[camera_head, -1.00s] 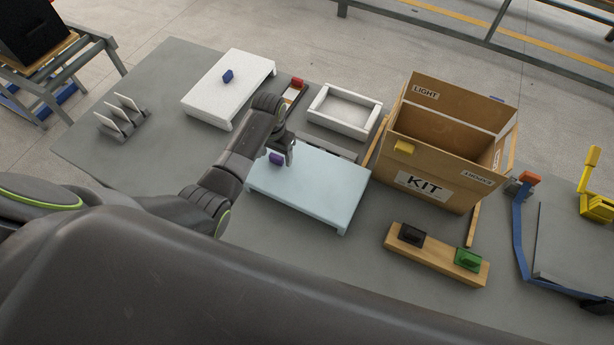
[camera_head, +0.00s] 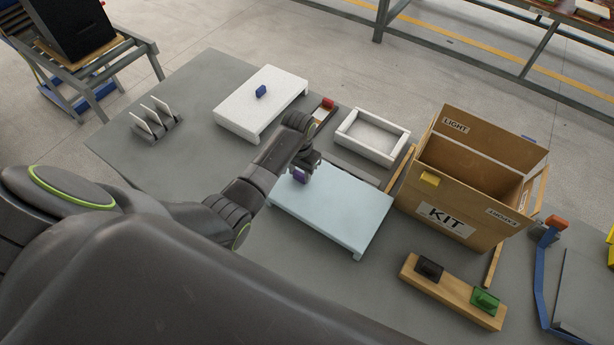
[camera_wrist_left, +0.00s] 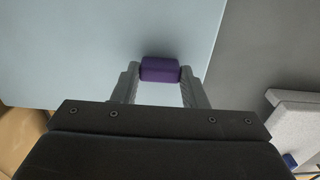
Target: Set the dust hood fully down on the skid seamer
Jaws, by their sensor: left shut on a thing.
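A light blue hood (camera_head: 335,212), a flat-topped cover with short corner legs, is at the middle of the grey table. A small purple grip block (camera_head: 300,175) stands on its top near the far left edge. My left gripper (camera_head: 304,170) is shut on this block; the left wrist view shows the purple block (camera_wrist_left: 160,69) between both fingertips, with the pale blue top around it. Whether the hood rests fully or stands slightly raised I cannot tell. No machine shows clearly under it, so the skid seamer is hidden or not recognisable. My right gripper is not in view.
A white cover (camera_head: 250,110) with a blue block stands at the back left. A white tray (camera_head: 350,147) and the KIT box (camera_head: 470,220) are behind and right. A wooden strip (camera_head: 450,300) with black and green pieces lies front right. The table's left part is mostly clear.

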